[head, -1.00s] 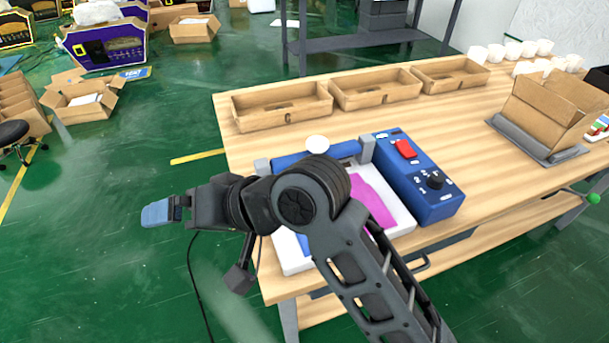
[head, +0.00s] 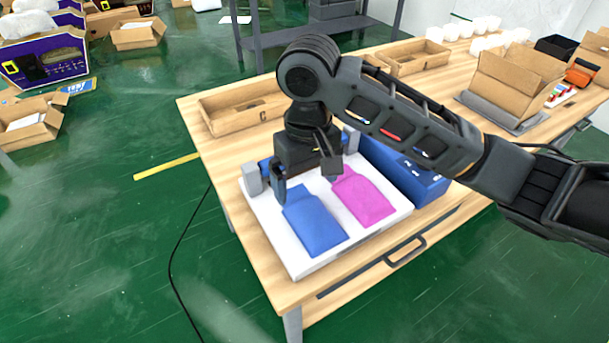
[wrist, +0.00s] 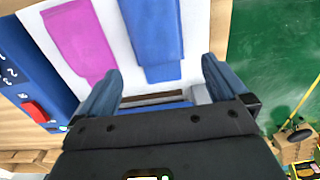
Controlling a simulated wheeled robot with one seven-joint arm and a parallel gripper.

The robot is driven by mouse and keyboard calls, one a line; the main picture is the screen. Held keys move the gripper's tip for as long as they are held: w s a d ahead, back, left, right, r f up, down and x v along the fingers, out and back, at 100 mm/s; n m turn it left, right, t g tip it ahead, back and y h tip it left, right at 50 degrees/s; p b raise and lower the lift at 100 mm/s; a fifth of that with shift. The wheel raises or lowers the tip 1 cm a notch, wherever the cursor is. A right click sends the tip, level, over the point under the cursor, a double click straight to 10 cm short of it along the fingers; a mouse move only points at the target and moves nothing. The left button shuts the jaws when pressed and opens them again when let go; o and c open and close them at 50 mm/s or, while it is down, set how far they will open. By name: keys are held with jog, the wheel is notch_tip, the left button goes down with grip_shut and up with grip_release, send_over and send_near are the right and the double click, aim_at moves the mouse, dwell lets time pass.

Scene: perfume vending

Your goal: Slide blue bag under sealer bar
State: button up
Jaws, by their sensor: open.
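The blue bag (head: 315,222) lies flat on the white bed (head: 300,267) of the sealer, left of a magenta bag (head: 363,196). My gripper (head: 304,190) points down over the blue bag's narrow far end. In the wrist view my open gripper (wrist: 163,82) has one finger on each side of the blue bag's (wrist: 152,35) end, with nothing held. I cannot tell how high the fingertips are above the bed. The sealer bar is mostly hidden behind my gripper in the head view. A dark strip with blue behind it (wrist: 155,98) shows past the bag's end in the wrist view.
The sealer's blue control box (head: 425,180) stands right of the bed, partly behind my arm. Grey posts (head: 253,178) flank the bar. Cardboard trays (head: 238,105) stand farther back on the wooden table. The table's front edge is close to the bed.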

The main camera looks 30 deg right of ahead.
aim_at(308, 205)
jog(key=shift+d, duration=0.25)
jog(key=shift+f, duration=3.9)
